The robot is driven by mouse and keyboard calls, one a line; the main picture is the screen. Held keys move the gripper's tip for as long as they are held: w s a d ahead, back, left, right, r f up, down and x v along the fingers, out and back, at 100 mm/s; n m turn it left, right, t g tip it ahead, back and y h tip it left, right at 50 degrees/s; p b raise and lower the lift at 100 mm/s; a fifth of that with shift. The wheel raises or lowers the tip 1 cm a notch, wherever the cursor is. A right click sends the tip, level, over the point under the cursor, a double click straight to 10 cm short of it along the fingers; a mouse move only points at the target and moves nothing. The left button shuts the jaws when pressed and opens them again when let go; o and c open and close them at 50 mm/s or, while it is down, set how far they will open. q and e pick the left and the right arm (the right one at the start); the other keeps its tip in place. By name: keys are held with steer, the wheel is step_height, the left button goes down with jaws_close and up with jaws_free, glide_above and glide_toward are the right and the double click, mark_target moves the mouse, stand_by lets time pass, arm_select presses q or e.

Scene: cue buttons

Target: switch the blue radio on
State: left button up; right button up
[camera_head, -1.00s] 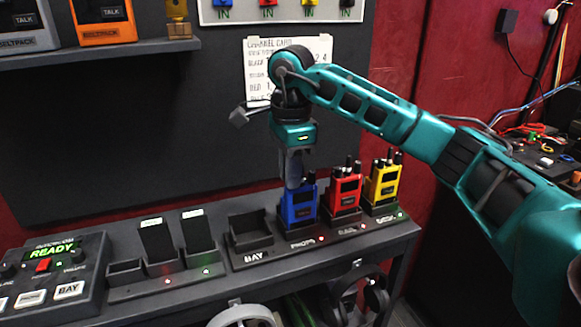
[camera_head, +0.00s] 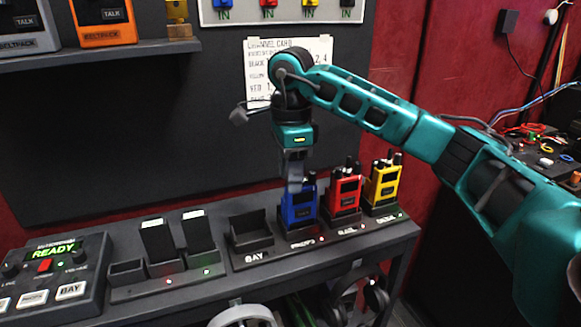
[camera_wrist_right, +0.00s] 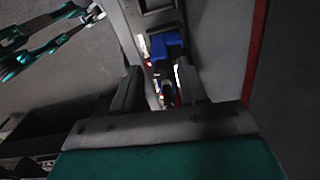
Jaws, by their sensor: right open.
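The blue radio (camera_head: 299,210) stands upright in a charger slot on the dark shelf, left of the red radio. My right gripper (camera_head: 293,187) points down directly over the blue radio's top, overlapping its knobs and antenna in the head view. In the right wrist view, the right gripper (camera_wrist_right: 165,88) is open, with its two fingers apart and the blue radio (camera_wrist_right: 166,42) beyond them, toward the gap. I cannot tell whether a finger touches the radio.
The red radio (camera_head: 344,192) and yellow radio (camera_head: 382,184) stand close by to the right. An empty bay (camera_head: 250,236) is to the left, then a charger with two dark units (camera_head: 157,240). A control box (camera_head: 52,270) reading READY sits at far left.

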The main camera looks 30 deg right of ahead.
arm_select(q)
step_height(320, 180, up, 3)
steer(key=p, duration=0.3)
arm_select(e)
step_height(320, 180, up, 13)
steer(key=shift+s, duration=0.15)
steer(key=shift+f, duration=0.1)
